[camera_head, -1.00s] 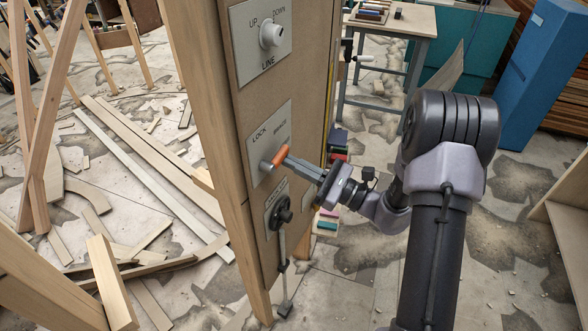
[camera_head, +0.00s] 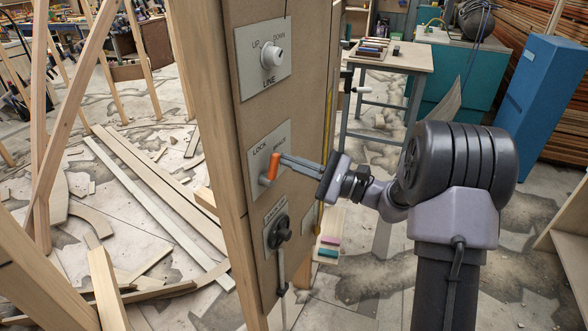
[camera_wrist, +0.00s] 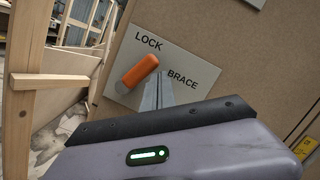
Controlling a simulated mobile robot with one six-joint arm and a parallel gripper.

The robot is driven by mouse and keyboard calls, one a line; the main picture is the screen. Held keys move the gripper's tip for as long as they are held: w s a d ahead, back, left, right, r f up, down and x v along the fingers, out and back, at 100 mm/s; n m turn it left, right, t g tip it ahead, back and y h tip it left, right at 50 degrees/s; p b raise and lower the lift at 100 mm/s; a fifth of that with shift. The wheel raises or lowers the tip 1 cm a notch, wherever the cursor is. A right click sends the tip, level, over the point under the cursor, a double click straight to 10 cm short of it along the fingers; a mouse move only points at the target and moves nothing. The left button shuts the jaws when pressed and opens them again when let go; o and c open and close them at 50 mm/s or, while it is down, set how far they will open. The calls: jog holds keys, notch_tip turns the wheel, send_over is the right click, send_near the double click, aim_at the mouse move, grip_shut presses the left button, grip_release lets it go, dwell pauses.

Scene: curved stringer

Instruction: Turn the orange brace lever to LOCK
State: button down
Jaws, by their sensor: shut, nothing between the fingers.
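The orange brace lever (camera_head: 273,167) sits on a pale plate (camera_head: 256,185) on the tan panel. In the head view it stands nearly upright, its top between the LOCK and BRACE words. The lever (camera_wrist: 139,70) also shows in the wrist view, slanting up between LOCK at upper left and BRACE at right. My gripper (camera_head: 284,158) is shut and empty. Its fingertips (camera_wrist: 157,80) are at the BRACE side of the lever, seemingly against it; exact contact is hard to see.
Above on the panel is a white LINE knob (camera_head: 272,56) with UP and DOWN marks. Below is a black rotary knob (camera_head: 281,231) with a rod hanging down. A wooden post (camera_head: 207,130) edges the panel on the left. A workbench (camera_head: 391,58) stands behind.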

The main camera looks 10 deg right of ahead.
jog(key=shift+s+a+r, duration=0.65)
jog(key=shift+r, duration=0.35)
dwell(0.3)
